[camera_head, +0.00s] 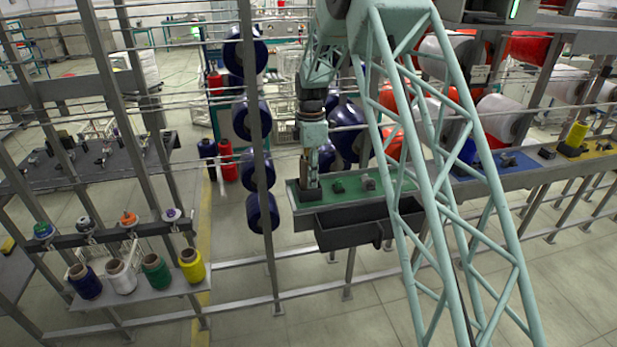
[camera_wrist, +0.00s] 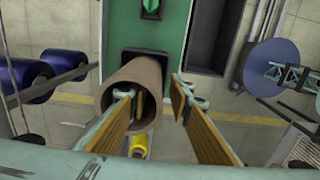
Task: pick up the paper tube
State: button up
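The paper tube (camera_wrist: 130,75) is a brown hollow cylinder in the wrist view, its open end facing the camera. It stands at the end of a green panel (camera_wrist: 158,38). My gripper (camera_wrist: 156,94) is open, with two brown-padded fingers. The left finger overlaps the tube's open end, and the right finger is outside its right side. I cannot tell whether either finger touches it. In the head view, my gripper (camera_head: 313,158) points down over the left end of the green panel (camera_head: 325,203), where the tube is mostly hidden.
A dark grey bin (camera_head: 350,232) hangs below the green panel. Small dark fixtures (camera_head: 369,184) sit on the panel. Blue bobbins (camera_head: 262,212) hang on a post to the left. A shelf at lower left bears several coloured spools (camera_head: 155,272). A blue panel (camera_head: 500,172) adjoins at right.

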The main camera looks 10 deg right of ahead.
jog(key=shift+f, duration=0.45)
jog(key=shift+c, duration=0.5)
grip_shut()
